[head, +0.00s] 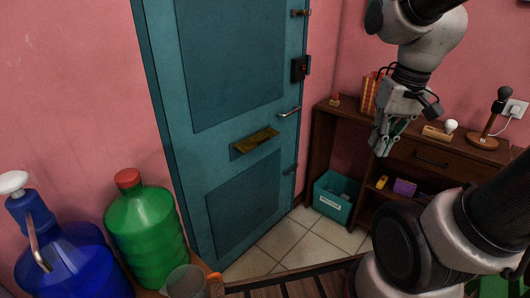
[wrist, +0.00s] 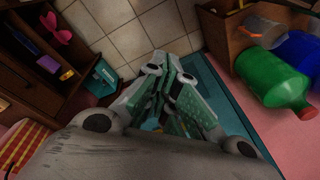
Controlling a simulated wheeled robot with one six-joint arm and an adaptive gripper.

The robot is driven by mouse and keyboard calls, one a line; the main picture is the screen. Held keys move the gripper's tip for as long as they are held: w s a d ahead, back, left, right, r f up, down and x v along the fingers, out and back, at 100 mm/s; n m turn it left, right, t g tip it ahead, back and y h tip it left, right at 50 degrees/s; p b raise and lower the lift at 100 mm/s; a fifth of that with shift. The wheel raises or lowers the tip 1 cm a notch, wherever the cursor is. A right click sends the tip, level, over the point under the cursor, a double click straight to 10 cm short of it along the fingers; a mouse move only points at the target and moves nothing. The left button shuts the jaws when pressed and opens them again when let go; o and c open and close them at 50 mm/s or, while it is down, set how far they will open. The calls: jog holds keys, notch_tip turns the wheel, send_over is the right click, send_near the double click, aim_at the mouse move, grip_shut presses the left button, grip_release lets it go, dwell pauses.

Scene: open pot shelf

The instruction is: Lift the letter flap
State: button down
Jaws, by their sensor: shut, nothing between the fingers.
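The brass letter flap (head: 256,140) is on the teal door (head: 232,60), at about mid-height. It juts out from a dark plate, and I cannot tell whether it is hinged up or at rest. My gripper (head: 381,147) is shut and empty. It hangs pointing down in front of the dresser, to the right of the flap and well apart from it. In the wrist view my gripper (wrist: 168,70) has its fingers together above the floor, with the door (wrist: 215,85) beside them. I cannot make out the flap there; my gripper may hide it.
A wooden dresser (head: 430,153) stands right of the door, with a teal bin (head: 333,197) below. A door handle (head: 289,112) is above and right of the flap. A green bottle (head: 145,230) and a blue bottle (head: 70,265) stand at lower left. Tiled floor (head: 290,240) is clear before the door.

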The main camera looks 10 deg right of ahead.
aim_at(258, 137)
jog(key=w+a+f+m+y, duration=0.4)
jog(key=w+f+m, duration=0.1)
jog(key=w+f, duration=0.35)
jog(key=w+a+f+m+y, duration=0.3)
jog(key=w+a+f+m, duration=0.15)
jog(key=w+f, duration=0.4)
jog(key=w+a+f+m+y, duration=0.35)
jog(key=w+f+m, duration=0.25)
jog(key=f, duration=0.4)
jog(key=w+d+f+m+t+h, duration=0.1)
jog(key=w+f+m+t, duration=0.1)
jog(key=w+m+t, duration=0.35)
jog(key=w+d+f+m+t, duration=0.2)
jog(key=w+f, duration=0.1)
jog(key=w, duration=0.6)
jog(key=w+d+f+m+t+h, duration=0.1)
jog(key=w+f+m+t, duration=0.1)
jog(key=w+m+t, duration=0.35)
jog(key=w+a+f+n+g, duration=0.1)
jog(key=w+a+f+g, duration=0.1)
jog(key=w+a, duration=0.6)
jog(key=shift+w+d+r, duration=0.15)
jog(key=shift+d+r, duration=0.3)
jog(key=shift+r, duration=0.25)
jog(key=shift+w+d+r, duration=0.2)
jog(key=shift+d+r, duration=0.25)
jog(key=shift+r, duration=0.25)
jog(key=shift+w+d+r, duration=0.15)
jog(key=shift+d+r, duration=0.3)
jog(key=shift+r, duration=0.25)
